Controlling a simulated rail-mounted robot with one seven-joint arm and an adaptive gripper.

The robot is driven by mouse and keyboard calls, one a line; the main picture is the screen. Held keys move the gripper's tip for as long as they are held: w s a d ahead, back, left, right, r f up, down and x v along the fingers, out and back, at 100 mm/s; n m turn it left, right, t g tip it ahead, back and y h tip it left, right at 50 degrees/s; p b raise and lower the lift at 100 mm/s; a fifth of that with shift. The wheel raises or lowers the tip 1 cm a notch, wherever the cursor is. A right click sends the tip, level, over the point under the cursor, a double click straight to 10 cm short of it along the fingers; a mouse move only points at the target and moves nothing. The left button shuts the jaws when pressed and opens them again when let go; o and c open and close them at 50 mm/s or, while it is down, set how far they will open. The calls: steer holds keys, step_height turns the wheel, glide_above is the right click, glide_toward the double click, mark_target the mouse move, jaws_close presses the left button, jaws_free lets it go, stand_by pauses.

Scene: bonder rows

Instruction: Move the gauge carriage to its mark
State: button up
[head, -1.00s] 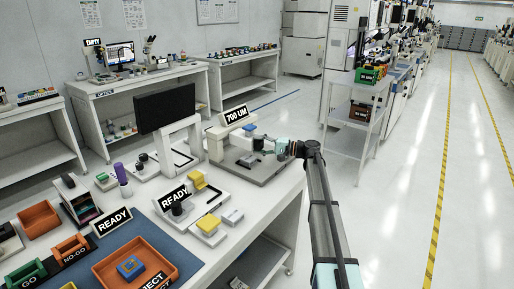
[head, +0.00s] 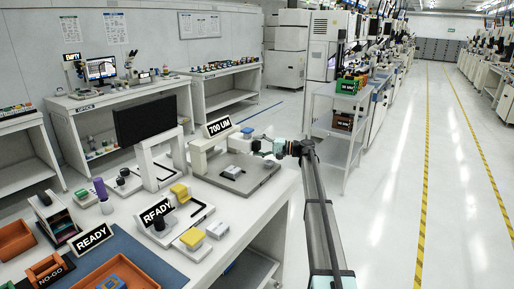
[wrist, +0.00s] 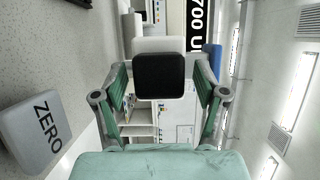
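The gauge (head: 197,155) with the "700 UM" sign (head: 219,127) stands on a grey plate on the bench. A blue part (head: 247,131) sits at its right end and also shows in the wrist view (wrist: 212,60). My gripper (head: 262,145) is at the gauge's right side, above the plate. In the wrist view a dark square block (wrist: 160,76), with a pale part above it, lies between my fingers; it may be the carriage. The fingers are apart, but I cannot tell whether they touch it. I cannot make out the mark.
A pale block (wrist: 34,133) lettered "ZERO" is at the wrist view's left. A grey-white block (head: 233,171) lies on the plate. A black monitor (head: 146,119), a "READY" fixture and yellow-topped blocks (head: 191,237) share the bench. The aisle on the right is clear.

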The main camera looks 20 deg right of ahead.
steer(key=v, duration=1.2)
stand_by(0.3)
